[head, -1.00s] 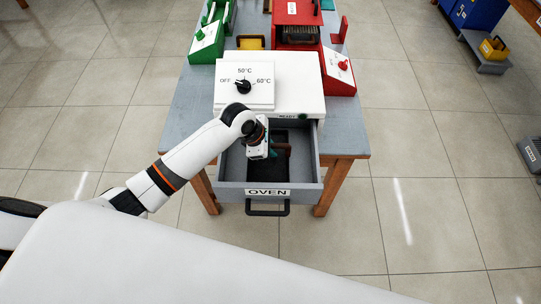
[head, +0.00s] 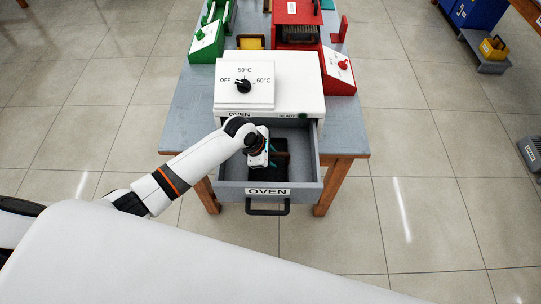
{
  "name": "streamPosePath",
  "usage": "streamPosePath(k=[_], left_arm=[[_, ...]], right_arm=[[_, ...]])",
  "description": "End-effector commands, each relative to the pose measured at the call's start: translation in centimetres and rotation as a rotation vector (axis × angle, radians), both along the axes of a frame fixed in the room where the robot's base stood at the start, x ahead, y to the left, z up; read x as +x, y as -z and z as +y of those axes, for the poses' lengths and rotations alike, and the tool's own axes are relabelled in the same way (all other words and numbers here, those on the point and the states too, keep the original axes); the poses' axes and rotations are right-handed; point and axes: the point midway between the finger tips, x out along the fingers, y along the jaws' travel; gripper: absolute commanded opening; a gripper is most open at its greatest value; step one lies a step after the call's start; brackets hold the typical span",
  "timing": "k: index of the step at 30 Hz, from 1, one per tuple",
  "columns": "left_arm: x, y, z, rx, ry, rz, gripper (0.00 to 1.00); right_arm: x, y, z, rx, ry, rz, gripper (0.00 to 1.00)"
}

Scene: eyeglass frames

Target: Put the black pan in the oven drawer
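The oven drawer (head: 308,170) is pulled out from under the white oven box (head: 305,95) and is open at the top. The black pan (head: 268,173) shows as a dark shape inside the drawer, partly covered by my gripper. A brownish bar (head: 282,162) stands beside the gripper; I cannot tell whether it is a handle of the pan. My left gripper (head: 268,160) is inside the drawer's outline, over the pan. Its fingers are too small and hidden to show whether they hold anything. My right gripper is out of view.
The oven dial (head: 243,86) sits on top of the white box. A green device (head: 206,40) and a red device (head: 298,30) stand behind it on the grey table (head: 345,130). The floor around the table's front is clear.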

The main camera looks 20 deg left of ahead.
Motion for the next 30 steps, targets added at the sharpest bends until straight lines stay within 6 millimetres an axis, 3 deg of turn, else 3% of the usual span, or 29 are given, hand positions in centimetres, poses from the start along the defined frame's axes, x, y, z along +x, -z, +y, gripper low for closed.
streamPosePath(k=[8, 21, 30], left_arm=[[-0.1, -0.8, 0.2, 0.0, 0.001, -0.003, 0.36], [-2.5, -8.6, 2.9, 0.0, 0.001, -0.003, 0.36], [-3.3, -11.1, 3.8, 0.0, 0.0, 0.001, 0.36]], right_arm=[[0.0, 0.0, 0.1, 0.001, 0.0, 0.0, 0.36], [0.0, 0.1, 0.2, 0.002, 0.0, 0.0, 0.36], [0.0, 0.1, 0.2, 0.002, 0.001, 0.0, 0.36]])
